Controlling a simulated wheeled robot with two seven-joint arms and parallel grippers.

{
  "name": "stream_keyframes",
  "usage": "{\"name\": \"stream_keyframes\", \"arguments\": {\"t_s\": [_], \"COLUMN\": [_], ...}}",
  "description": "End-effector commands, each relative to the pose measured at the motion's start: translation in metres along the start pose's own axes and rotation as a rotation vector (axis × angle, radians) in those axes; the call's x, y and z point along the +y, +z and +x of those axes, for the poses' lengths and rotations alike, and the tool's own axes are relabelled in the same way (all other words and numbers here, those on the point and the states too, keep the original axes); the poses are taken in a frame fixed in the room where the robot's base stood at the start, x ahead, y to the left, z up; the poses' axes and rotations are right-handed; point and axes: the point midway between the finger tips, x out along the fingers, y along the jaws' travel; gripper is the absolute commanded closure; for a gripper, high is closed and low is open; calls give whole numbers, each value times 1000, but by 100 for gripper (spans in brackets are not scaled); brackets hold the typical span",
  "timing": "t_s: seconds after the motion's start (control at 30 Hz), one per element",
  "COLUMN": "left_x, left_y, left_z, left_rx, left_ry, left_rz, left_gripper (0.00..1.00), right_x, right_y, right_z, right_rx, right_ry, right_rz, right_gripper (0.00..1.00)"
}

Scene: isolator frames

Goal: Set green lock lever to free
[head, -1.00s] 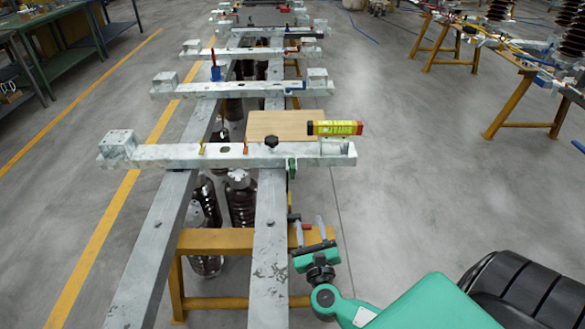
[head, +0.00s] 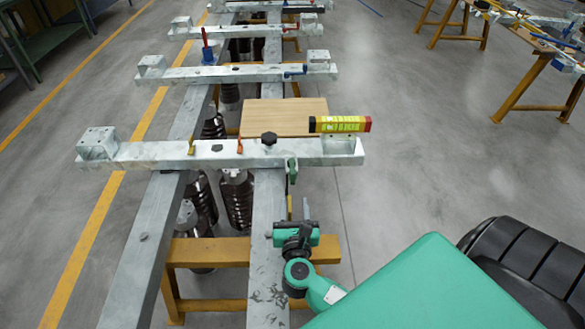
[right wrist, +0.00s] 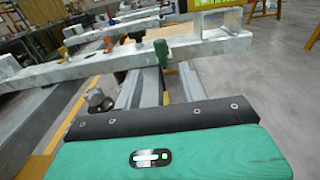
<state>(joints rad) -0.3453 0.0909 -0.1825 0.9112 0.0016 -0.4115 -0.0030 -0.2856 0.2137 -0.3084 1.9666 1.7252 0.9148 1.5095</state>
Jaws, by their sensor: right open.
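The green lock lever (head: 291,171) hangs on the near side of the front metal crossbeam, right of the black knob (head: 269,138). In the right wrist view the green lever (right wrist: 162,53) stands ahead, near the middle. My right gripper (head: 298,208) is just below and nearer than the lever, with its fingers pointing toward the crossbeam. It is open, with a visible gap between it and the lever. Its green body and black plate fill the bottom of the right wrist view. My left gripper is not in view.
The front crossbeam (head: 135,154) lies across two long rails. A wooden board (head: 284,117) lies behind. Yellow trestles (head: 208,251) support the rails.

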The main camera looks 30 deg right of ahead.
Motion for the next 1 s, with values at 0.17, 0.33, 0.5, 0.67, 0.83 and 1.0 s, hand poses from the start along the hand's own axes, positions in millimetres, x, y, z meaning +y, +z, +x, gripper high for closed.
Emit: {"name": "stream_keyframes", "arguments": {"t_s": [0.17, 0.33, 0.5, 0.67, 0.83, 1.0], "left_x": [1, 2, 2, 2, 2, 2], "left_y": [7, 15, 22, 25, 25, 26], "left_z": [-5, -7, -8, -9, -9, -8], "left_rx": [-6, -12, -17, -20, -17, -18], "left_ry": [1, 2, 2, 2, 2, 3], "left_rz": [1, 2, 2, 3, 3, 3], "left_gripper": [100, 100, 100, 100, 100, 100], "right_x": [0, -1, 0, -1, -1, -1], "right_y": [4, 4, 3, 2, 1, 1], "right_z": [37, 73, 101, 117, 122, 122], "right_rx": [-5, -5, -4, -2, -2, -2], "right_ry": [0, -1, -1, -1, -1, -1], "right_rz": [-3, -3, -3, -2, -2, -1], "right_gripper": [59, 59, 59, 59, 59, 59]}}
